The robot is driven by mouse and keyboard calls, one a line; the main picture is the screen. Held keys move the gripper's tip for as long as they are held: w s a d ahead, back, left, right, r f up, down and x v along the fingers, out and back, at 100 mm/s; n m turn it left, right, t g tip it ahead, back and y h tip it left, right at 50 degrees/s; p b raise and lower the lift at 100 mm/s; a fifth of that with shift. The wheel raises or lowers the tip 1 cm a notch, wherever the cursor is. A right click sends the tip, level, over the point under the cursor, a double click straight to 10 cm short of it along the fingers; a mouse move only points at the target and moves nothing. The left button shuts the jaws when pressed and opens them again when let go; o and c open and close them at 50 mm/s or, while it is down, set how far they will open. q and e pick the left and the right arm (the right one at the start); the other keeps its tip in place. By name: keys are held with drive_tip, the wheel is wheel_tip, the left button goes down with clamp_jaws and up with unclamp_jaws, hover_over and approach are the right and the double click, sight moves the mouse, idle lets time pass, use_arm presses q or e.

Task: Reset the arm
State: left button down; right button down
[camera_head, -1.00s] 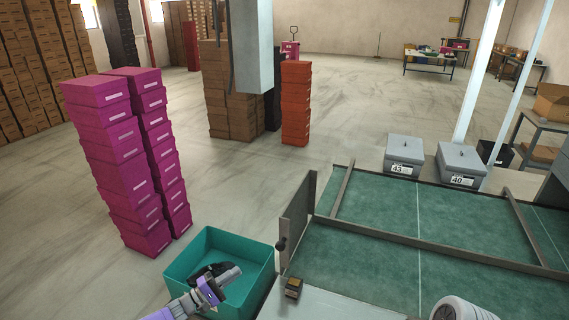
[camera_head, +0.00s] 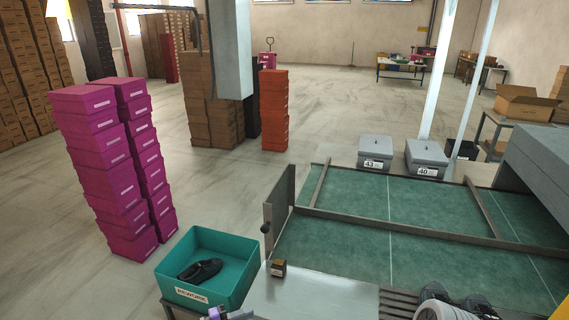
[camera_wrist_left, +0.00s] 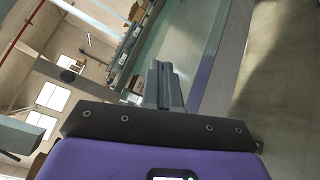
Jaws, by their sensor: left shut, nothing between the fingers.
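My left gripper (camera_head: 232,314) shows only as a small purple and grey part at the bottom edge of the head view, just right of the teal bin's front corner. In the left wrist view its fingers (camera_wrist_left: 166,86) are shut together with nothing between them. The teal bin (camera_head: 236,256), labelled REWORK, stands left of the workbench. A black shoe (camera_head: 201,269) lies inside the bin, apart from the gripper. My right gripper is not in view.
A green conveyor surface (camera_head: 345,255) with metal rails fills the right. Magenta box stacks (camera_head: 108,185) stand left, grey boxes (camera_head: 375,150) behind the conveyor.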

use_arm(q)
drive_tip(key=s+d+f+m+g+y, duration=0.25)
drive_tip(key=s+d+f+g, duration=0.2)
drive_tip(key=s, duration=0.35)
drive_tip(key=s+d+f+m+g+y, duration=0.1)
drive_tip(key=s+d+f+g+y, duration=0.25)
drive_tip(key=s+f, duration=0.3)
drive_tip(key=s+a+m+y, duration=0.2)
drive_tip(key=s, duration=0.6)
drive_tip(key=s+a+f+m+y, duration=0.1)
drive_tip(key=s+a+m+y, duration=0.1)
drive_tip(key=s, duration=0.6)
drive_tip(key=shift+s+a+t+y, duration=0.2)
drive_tip(key=shift+a+t+y, duration=0.2)
drive_tip(key=shift+a+y, duration=0.35)
drive_tip(key=shift+d+f, duration=0.1)
drive_tip(key=shift+d, duration=0.05)
